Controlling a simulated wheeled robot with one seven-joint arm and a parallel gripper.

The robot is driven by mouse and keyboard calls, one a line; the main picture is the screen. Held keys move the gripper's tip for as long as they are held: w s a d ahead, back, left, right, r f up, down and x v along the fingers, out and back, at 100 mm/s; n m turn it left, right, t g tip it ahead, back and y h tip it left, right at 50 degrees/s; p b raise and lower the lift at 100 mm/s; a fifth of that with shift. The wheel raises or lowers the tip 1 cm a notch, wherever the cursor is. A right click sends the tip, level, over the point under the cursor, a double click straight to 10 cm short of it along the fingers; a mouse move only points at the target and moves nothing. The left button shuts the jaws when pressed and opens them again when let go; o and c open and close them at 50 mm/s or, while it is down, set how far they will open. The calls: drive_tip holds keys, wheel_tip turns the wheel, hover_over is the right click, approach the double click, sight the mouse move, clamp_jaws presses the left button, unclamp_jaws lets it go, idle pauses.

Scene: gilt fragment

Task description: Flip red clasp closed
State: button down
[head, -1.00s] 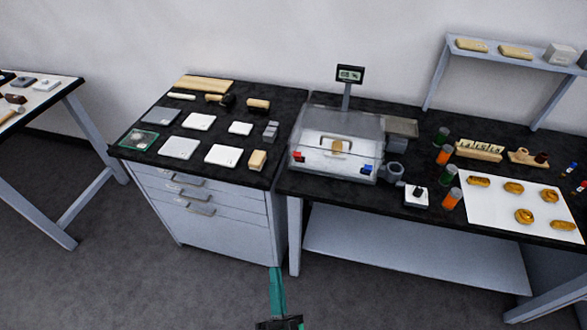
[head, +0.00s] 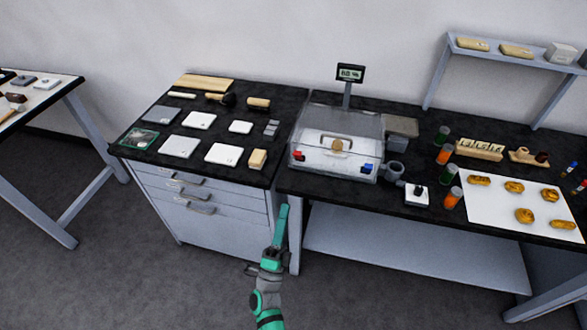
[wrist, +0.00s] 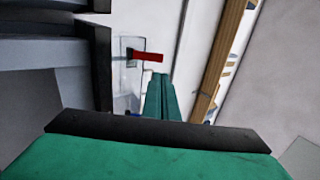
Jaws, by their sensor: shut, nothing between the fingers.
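A clear case (head: 308,119) stands on the dark worktop, with a gold fragment (head: 337,146) inside. The red clasp (head: 298,156) is at the left of the case's front and a blue clasp (head: 367,168) at the right. In the wrist view the red clasp (wrist: 148,56) is a short bar sticking out sideways from a pale plate, just beyond my fingertips. My green gripper (head: 283,210) is raised in front of the bench, below and in front of the case. Its fingers (wrist: 161,90) are shut and empty, apart from the clasp.
A drawer cabinet (head: 212,220) with pale tiles and tools on top stands left of the bench. A small display (head: 350,73) rises behind the case. Jars, a white sheet (head: 500,190) with gold pieces, and a shelf (head: 510,58) are to the right.

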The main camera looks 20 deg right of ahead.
sight(296, 156)
drive_tip(key=x, duration=1.4)
